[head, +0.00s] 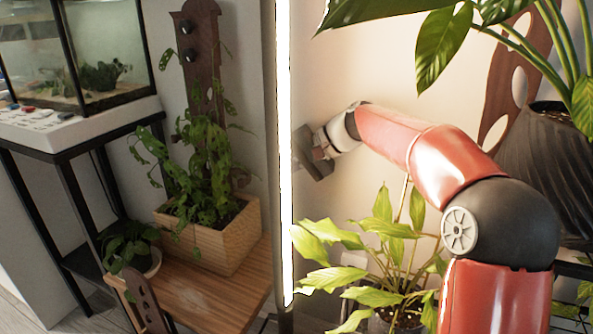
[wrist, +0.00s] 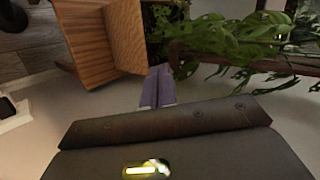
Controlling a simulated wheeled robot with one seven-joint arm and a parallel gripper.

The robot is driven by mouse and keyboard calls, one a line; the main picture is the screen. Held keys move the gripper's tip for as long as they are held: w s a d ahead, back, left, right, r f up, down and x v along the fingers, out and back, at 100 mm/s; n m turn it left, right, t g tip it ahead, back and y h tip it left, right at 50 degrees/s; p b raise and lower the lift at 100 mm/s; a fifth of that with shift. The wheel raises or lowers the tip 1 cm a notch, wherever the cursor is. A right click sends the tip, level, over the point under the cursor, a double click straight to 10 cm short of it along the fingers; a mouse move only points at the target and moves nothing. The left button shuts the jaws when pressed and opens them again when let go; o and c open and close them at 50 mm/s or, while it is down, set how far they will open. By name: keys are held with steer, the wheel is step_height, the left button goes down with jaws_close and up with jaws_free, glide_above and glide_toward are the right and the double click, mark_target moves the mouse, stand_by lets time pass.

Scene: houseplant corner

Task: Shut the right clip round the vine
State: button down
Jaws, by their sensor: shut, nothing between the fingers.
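The vine (head: 205,160) is a leafy green plant in a square wooden planter (head: 215,245). It climbs a dark brown board (head: 203,85) with holes. Two small dark round pieces (head: 187,27) sit on the upper board; I cannot tell whether either is the right clip. My gripper (head: 318,160) is to the right of the vine in the head view, by the bright upright strip, its fingers hard to make out. In the wrist view its fingers (wrist: 157,86) are shut together and empty, pointing toward the planter (wrist: 125,38) and vine leaves (wrist: 235,35). No clip is clear there.
The planter stands on a wooden bench (head: 205,300) beside a small potted plant (head: 130,245). A glass tank (head: 110,60) on a black stand is at the left. A bright upright strip (head: 284,150) runs mid-picture. Leafy plants (head: 385,235) and a dark ribbed pot (head: 545,165) are around my arm.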

steer(key=a+f, duration=0.2)
steer(key=a, duration=0.4)
steer(key=shift+w+f, duration=0.25)
steer(key=shift+w, duration=0.1)
steer(key=shift+s+a+b, duration=0.1)
steer(key=shift+a+b, duration=0.05)
steer(key=shift+b, duration=0.15)
